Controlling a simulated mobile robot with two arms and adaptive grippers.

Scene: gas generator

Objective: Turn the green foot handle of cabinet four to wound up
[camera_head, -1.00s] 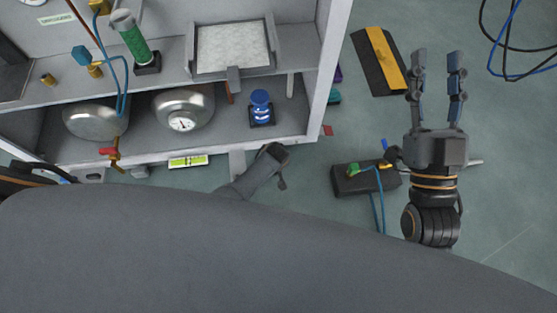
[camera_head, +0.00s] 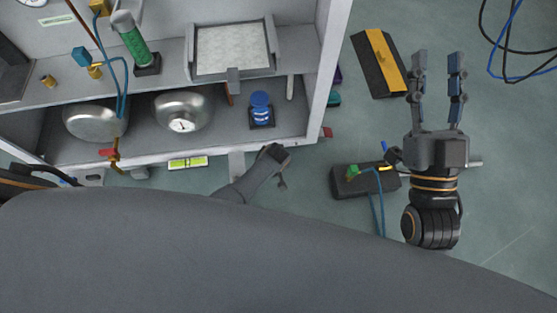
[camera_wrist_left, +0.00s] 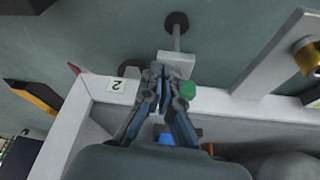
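In the left wrist view, a small green piece (camera_wrist_left: 187,90) shows at the cabinet edge, right against or just behind the right finger of my left gripper (camera_wrist_left: 165,72). Its shape is partly hidden, and I cannot tell whether it is the foot handle. The fingertips are close together over a light grey bracket (camera_wrist_left: 176,58); what lies between them is hidden. A stem runs from the bracket to a round black foot (camera_wrist_left: 177,22). The label on the nearby cabinet corner (camera_wrist_left: 116,85) reads 2, upside down. My right gripper (camera_head: 437,62) is open and empty above the floor at right in the head view.
The cabinet front edge (camera_head: 210,149) carries a yellow-green spirit level (camera_head: 188,162). On its lower shelf are two metal tanks (camera_head: 182,108) and a blue part (camera_head: 261,104). A black box with hoses (camera_head: 350,182) and a black-yellow ramp (camera_head: 379,62) lie on the floor.

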